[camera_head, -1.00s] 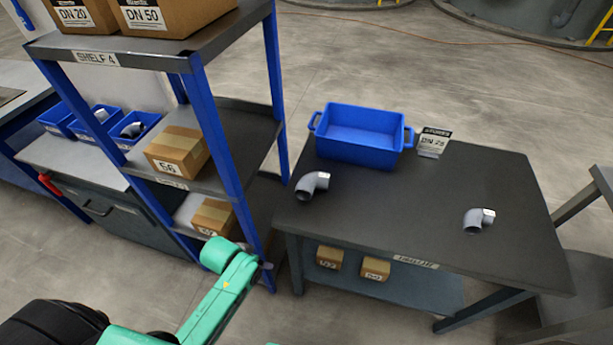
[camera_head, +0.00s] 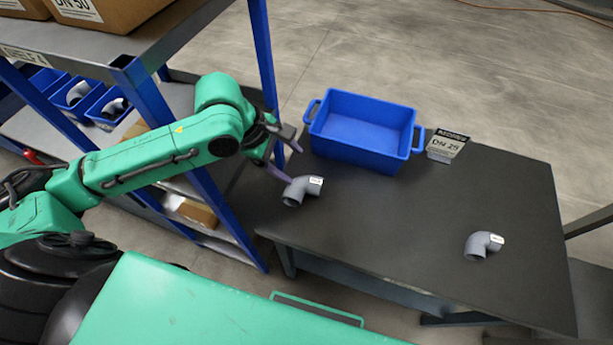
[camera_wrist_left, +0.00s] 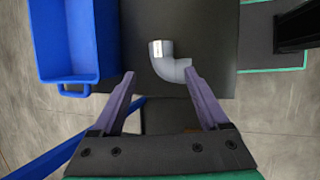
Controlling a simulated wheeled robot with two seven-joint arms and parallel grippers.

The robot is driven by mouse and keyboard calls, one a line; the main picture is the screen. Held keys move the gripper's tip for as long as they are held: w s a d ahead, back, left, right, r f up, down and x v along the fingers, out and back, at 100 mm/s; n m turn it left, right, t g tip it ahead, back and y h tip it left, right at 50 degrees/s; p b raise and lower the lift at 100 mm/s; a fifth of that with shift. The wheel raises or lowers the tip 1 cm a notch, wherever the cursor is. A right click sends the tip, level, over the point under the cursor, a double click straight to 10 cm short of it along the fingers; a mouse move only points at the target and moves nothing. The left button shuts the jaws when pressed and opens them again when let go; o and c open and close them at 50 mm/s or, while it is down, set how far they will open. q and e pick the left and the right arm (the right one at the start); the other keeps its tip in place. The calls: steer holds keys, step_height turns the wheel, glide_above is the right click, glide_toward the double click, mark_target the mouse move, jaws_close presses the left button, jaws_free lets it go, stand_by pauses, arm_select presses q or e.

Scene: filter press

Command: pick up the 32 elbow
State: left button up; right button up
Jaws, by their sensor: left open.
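Two grey pipe elbows with white labels lie on the dark table. The label sizes are too small to read, so I cannot tell which is the 32 elbow. My left gripper (camera_head: 294,165) is open and empty, its fingers close beside the left elbow. In the left wrist view, this elbow (camera_wrist_left: 175,66) lies just ahead of the open fingertips (camera_wrist_left: 160,76), nearer the right finger. My right gripper is not in view.
A blue bin (camera_head: 366,130) stands at the back of the table (camera_head: 400,220), beside a DN 25 sign (camera_head: 446,146). A blue-posted shelf (camera_head: 262,60) with boxes stands left, close to my left arm. The table between the elbows is clear.

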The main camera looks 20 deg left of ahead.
arm_select(q)
glide_above(313, 183)
steer(key=s+a, duration=0.2)
step_height(313, 183, down, 6)
steer(key=shift+r, duration=0.2)
steer(key=x, duration=0.7)
steer(key=shift+w+a+f, duration=0.15)
steer(key=shift+w+a, duration=0.05)
steer(key=shift+w, duration=0.1)
jaws_close()
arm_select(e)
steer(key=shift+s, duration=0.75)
